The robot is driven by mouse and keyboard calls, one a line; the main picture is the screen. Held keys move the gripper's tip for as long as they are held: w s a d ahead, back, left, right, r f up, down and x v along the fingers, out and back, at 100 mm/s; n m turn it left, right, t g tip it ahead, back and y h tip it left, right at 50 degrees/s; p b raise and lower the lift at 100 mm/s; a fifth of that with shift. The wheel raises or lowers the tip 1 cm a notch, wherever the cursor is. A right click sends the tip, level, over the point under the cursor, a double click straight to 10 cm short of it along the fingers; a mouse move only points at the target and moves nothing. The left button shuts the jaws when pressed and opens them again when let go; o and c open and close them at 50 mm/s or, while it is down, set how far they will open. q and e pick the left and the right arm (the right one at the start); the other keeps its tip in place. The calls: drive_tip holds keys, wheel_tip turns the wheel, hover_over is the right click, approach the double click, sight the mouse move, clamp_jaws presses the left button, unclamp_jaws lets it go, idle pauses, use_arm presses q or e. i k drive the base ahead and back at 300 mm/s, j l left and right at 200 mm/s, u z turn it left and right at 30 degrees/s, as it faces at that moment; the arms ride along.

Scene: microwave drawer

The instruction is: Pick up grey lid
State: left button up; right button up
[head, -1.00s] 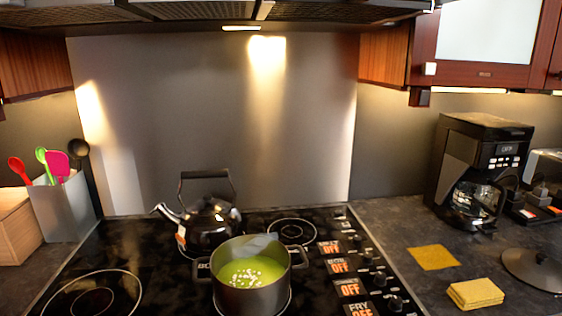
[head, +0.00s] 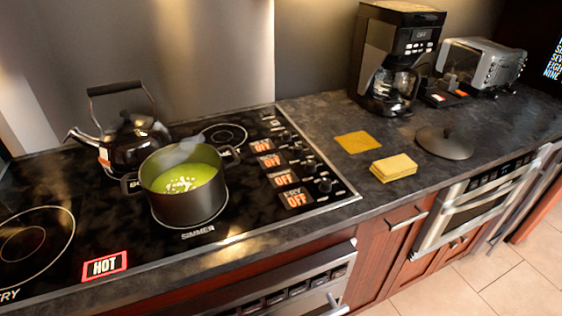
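The grey lid (head: 445,143) is a dark, round, shallow lid with a small knob on top. It lies flat on the dark countertop, right of the stove, in the head view. A dark pot (head: 186,184) holding green soup stands uncovered on the cooktop. Neither of my grippers shows in the head view.
Yellow sponges (head: 393,168) and a flat yellow cloth (head: 354,143) lie left of the lid. A coffee maker (head: 392,62) and toaster (head: 482,63) stand behind it.

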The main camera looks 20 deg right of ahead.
sight(445, 143)
drive_tip(key=z, duration=1.55)
drive_tip(key=u, duration=1.75)
drive_tip(key=l, duration=1)
drive_tip(key=i+l, duration=0.1)
drive_tip(key=l, duration=0.85)
